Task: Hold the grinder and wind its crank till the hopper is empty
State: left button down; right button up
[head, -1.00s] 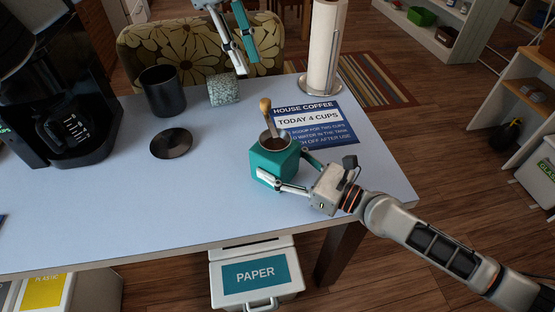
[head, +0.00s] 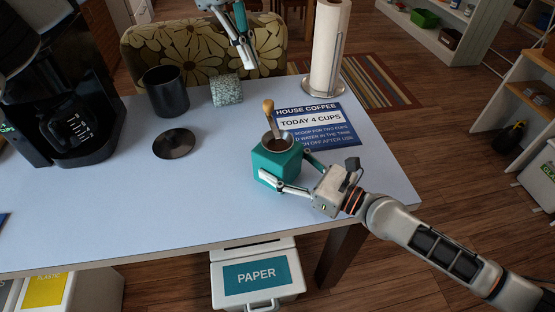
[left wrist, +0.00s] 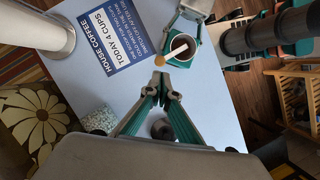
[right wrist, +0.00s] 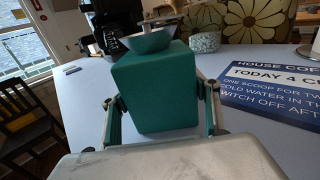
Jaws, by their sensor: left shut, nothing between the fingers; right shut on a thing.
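The teal grinder (head: 270,168) stands upright on the table, with a metal hopper bowl (head: 277,142) on top holding dark brown contents. Its crank (head: 273,117) rises above the bowl and ends in a wooden knob (head: 268,105). In the right wrist view the grinder body (right wrist: 155,90) fills the middle. My right gripper (head: 283,174) is shut on the grinder body, one finger on each side. My left gripper (head: 247,60) is shut and empty, above the table's far edge, beyond the knob. In the left wrist view the knob (left wrist: 160,61) lies just past the left fingertips.
A blue coffee sign (head: 317,125) lies right behind the grinder. A paper roll on a stand (head: 326,50), a speckled pot (head: 226,90), a black canister (head: 164,91), a dark round lid (head: 174,144) and a coffee machine (head: 70,110) stand around. The table's front middle (head: 150,210) is clear.

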pick_arm(q)
jog(key=s+f+m+t+y, duration=0.1)
jog(key=s+f+m+y, duration=0.2)
jog(key=f, duration=0.6)
jog(key=shift+s+d+f+m+t+y, duration=0.2)
jog(key=shift+d+f+m+t+y, duration=0.15)
jog(key=shift+m, duration=0.45)
jog(key=shift+w+d+r, duration=0.1)
jog(key=shift+d, duration=0.05)
dwell(1.1)
